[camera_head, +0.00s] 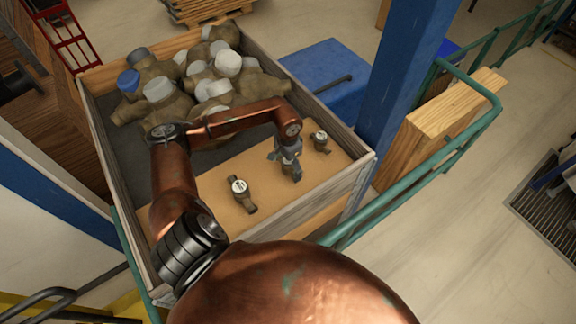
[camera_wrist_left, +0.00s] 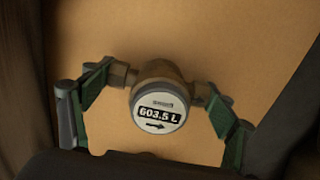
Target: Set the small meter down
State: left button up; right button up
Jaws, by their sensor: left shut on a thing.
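My left gripper (camera_head: 287,155) is over the tan board inside the large crate and is shut on a small brass meter (camera_head: 291,170). In the left wrist view the held meter (camera_wrist_left: 158,100) shows a white round dial reading 603.5 L, with the green finger pads at its two pipe ends. The dial faces the wrist camera. The tan board (camera_head: 215,183) lies close under it; I cannot tell whether the meter touches it. Two other small meters stand on the board, one to the left (camera_head: 241,193) and one to the right and farther back (camera_head: 320,141). My right gripper is out of view.
The crate's wooden walls (camera_head: 332,198) surround the board. Several large brass meters (camera_head: 160,95) with grey, white and blue caps are piled at the back of the crate. A blue post (camera_head: 405,75) and green railing (camera_head: 440,150) stand close on the right.

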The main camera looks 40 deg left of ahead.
pick_arm(q)
jog(key=shift+f+b, duration=0.15)
jog(key=shift+b, duration=0.15)
jog(key=o, duration=1.6)
jog(key=shift+r, duration=0.4)
notch_tip(320, 180, up, 12)
jog(key=shift+f+b, duration=0.25)
jog(key=shift+b, duration=0.75)
